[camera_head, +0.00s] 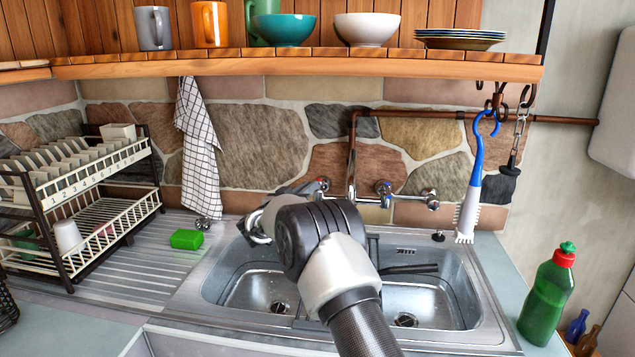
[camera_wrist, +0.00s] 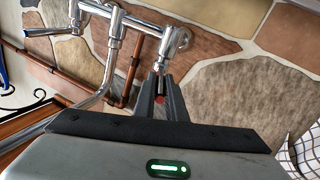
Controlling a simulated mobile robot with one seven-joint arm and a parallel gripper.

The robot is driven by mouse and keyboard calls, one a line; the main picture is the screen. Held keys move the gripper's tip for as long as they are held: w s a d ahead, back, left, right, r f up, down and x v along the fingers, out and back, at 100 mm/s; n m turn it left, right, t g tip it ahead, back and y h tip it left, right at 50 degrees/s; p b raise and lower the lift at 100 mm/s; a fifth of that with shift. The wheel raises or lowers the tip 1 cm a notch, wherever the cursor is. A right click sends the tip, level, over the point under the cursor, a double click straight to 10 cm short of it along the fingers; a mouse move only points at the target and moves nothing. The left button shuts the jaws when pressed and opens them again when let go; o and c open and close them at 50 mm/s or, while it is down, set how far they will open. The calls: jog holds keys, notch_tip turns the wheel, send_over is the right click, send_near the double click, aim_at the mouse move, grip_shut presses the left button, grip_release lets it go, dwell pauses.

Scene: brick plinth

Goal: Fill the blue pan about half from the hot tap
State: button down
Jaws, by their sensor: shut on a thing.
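My gripper (camera_head: 303,187) reaches over the sink to the wall taps. In the wrist view its fingers (camera_wrist: 161,92) are shut on the small red part of the hot tap (camera_wrist: 178,42), below its chrome body. The red of the hot tap (camera_head: 323,184) also shows in the head view, beside my gripper. The cold tap (camera_head: 385,189) has a blue mark. I cannot make out the blue pan; my arm covers the middle of the sink. A long dark bar (camera_head: 410,268) lies across the right basin; I cannot tell whether it is a handle. No running water is visible.
The double sink (camera_head: 470,335) has a drainboard (camera_head: 130,263) to its left, with a green sponge (camera_head: 187,239) and a dish rack (camera_head: 60,275). A shelf (camera_head: 300,64) overhangs the taps.

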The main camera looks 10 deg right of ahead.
jog(key=shift+r, duration=0.1)
jog(key=c, duration=1.8)
grip_release()
jog(key=v, duration=1.7)
jog(key=shift+s, duration=0.2)
